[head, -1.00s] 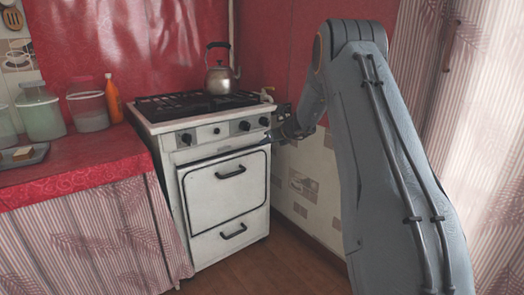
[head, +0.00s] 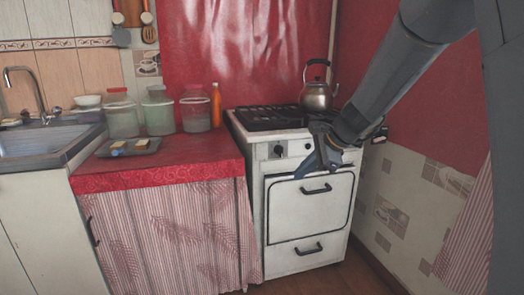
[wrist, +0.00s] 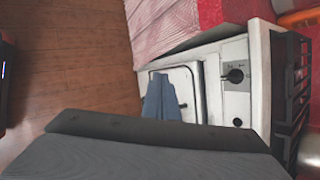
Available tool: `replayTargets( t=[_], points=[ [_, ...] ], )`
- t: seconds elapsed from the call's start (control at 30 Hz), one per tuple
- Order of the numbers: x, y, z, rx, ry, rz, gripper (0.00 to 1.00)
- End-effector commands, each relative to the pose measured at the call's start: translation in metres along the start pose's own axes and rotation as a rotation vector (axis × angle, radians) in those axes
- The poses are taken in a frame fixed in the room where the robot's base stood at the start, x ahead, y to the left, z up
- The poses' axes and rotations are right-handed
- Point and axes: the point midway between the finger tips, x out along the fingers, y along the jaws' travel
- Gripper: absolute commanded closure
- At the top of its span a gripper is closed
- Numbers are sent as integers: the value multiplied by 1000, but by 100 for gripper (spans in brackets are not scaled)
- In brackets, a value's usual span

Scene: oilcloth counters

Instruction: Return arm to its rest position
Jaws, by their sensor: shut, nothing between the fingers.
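My gripper (head: 312,172) hangs in front of the white stove (head: 310,255), at the height of the top of its oven door, in the head view. The arm comes down to it from the upper right. In the wrist view my gripper (wrist: 160,100) shows as two blue-grey fingers close together, shut with nothing between them. The stove front, with a black knob (wrist: 235,76), lies beyond the fingers there. I cannot tell how far the fingertips are from the oven door.
A metal kettle (head: 317,95) stands on the stove. Left of it is a red-covered counter (head: 180,172) with several jars, an orange bottle (head: 216,106) and a grey tray (head: 148,147). A sink (head: 40,140) is at far left. A tiled wall (head: 400,200) stands close on the right.

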Motion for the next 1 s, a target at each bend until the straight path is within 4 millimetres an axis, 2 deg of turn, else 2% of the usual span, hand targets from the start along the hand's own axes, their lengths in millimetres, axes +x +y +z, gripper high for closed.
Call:
replayTargets(
  t=[0.03, 0.1, 0.17, 0.2, 0.3, 0.4, 0.6, 0.8, 0.9, 1.0],
  points=[
    [-8, 28, 26, -131, -3, 53, 100],
    [-18, 68, 52, -318, -7, 130, 100],
    [-28, 104, 70, -480, -13, 196, 100],
    [-35, 128, 80, -590, -19, 241, 100],
    [-54, 187, 96, -849, -39, 348, 100],
    [-71, 232, 101, -1058, -58, 434, 100],
    [-95, 292, 98, -1349, -94, 558, 100],
    [-115, 336, 89, -1569, -126, 654, 100],
    [-124, 355, 83, -1669, -142, 700, 100],
    [-132, 351, 82, -1662, -136, 708, 100]
  ],
)
